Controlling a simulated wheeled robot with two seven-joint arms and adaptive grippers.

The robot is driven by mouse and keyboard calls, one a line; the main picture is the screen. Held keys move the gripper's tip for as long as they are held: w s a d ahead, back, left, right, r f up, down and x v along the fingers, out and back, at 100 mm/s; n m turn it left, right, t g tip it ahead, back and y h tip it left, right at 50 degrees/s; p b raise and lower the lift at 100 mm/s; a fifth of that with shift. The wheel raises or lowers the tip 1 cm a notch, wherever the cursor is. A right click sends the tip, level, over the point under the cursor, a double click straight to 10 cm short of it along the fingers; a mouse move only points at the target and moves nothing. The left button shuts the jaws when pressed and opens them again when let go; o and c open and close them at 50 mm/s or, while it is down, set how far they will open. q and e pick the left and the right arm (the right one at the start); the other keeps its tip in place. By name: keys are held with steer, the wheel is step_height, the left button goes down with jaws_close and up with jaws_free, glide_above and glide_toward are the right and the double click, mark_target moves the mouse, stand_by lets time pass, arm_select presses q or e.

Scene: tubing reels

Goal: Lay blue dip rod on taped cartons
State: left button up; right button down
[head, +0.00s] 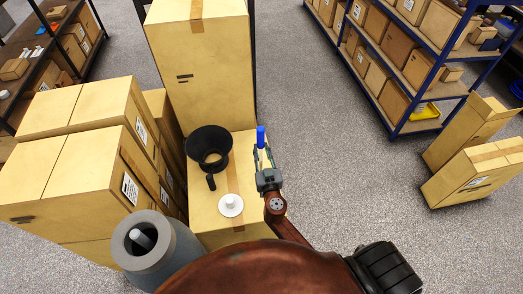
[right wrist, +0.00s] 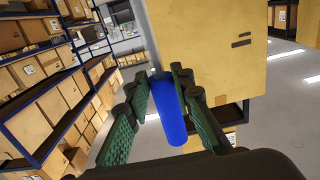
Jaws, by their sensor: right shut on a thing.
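The blue dip rod (head: 261,137) stands roughly upright in my right gripper (head: 264,158), which is shut on it. In the right wrist view the rod (right wrist: 169,108) sits between the green-padded fingers. The taped carton (head: 207,213) is low, with a brown tape strip along its top. The gripper and rod are at this carton's right edge in the head view; the gap in height is hard to tell. My left gripper is not in view.
A black funnel (head: 209,146) and a white knobbed disc (head: 231,204) stand on the low carton. A tall taped carton (head: 210,75) rises behind it. Stacked cartons (head: 75,160) and a grey cylinder (head: 176,255) are at left. Open floor (head: 330,150) lies to the right.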

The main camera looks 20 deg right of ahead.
steer(key=c, duration=1.7)
jaws_free()
steer(key=shift+r, duration=0.1)
steer(key=shift+r+p, duration=0.15)
steer(key=shift+p, duration=0.3)
steer(key=shift+b+v, duration=2.05)
steer(key=shift+v, duration=3.95)
